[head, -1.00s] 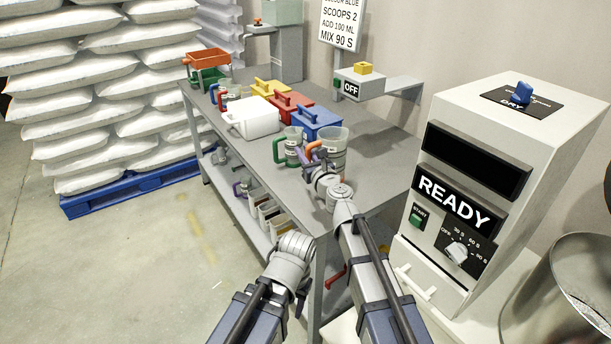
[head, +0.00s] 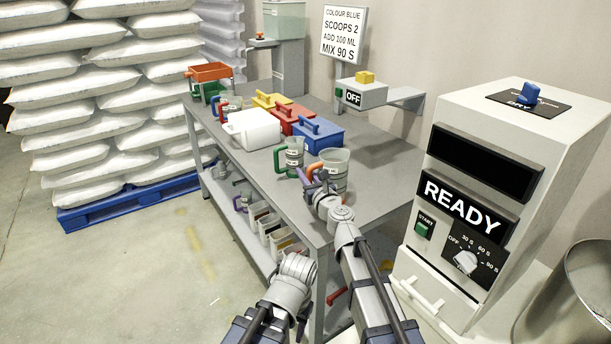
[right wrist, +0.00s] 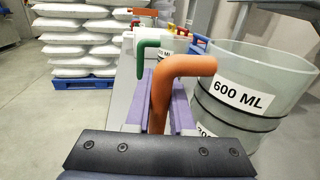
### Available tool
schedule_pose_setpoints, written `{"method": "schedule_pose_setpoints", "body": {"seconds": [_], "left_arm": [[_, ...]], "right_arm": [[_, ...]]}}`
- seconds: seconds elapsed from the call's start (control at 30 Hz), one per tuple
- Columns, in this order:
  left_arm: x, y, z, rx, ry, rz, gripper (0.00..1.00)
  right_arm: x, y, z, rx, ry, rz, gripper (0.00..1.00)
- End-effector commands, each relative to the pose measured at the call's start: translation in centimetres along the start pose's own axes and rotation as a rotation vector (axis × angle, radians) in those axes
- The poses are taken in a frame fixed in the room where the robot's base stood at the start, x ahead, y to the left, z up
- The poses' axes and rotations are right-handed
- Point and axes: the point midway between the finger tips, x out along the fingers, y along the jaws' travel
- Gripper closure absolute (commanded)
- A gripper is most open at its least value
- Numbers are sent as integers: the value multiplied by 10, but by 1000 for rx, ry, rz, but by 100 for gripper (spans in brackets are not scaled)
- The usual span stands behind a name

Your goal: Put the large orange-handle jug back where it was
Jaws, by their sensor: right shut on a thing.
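The large jug (head: 338,172) is clear, with dark bands and an orange handle (head: 312,170), at the near end of the grey bench. In the right wrist view the jug (right wrist: 252,92) reads 600 ML and looks upright. My right gripper (head: 322,184) is shut on the orange handle (right wrist: 176,80), its purple fingers either side of it. The arm hides the jug's lower part, so I cannot tell whether its base touches the bench. My left arm shows at bottom centre; its gripper fingers are not visible.
A green-handled jug (head: 292,153) stands just left of the large jug. Blue (head: 318,137), red and yellow lidded boxes and a white container (head: 252,129) are behind. The mixer marked READY (head: 462,205) stands right. Bare bench top (head: 385,163) lies right of the jug.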

Motion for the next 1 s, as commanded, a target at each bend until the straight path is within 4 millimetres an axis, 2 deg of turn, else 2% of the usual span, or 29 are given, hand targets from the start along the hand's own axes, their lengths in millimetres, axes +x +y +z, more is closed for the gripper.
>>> {"method": "schedule_pose_setpoints", "body": {"seconds": [0.03,0.3,0.7,0.87,1.0], "left_arm": [[2,0,0,0,0,0,50],[1,0,0,0,0,0,50],[-3,0,0,0,0,0,50],[-1,0,0,0,0,0,50],[-1,0,0,0,0,0,50]], "right_arm": [[0,0,-2,0,0,0,77],[0,0,-1,0,0,0,49],[-1,0,3,0,0,0,49],[-22,1,2,0,0,0,49],[-47,1,2,0,0,-1,49]]}}
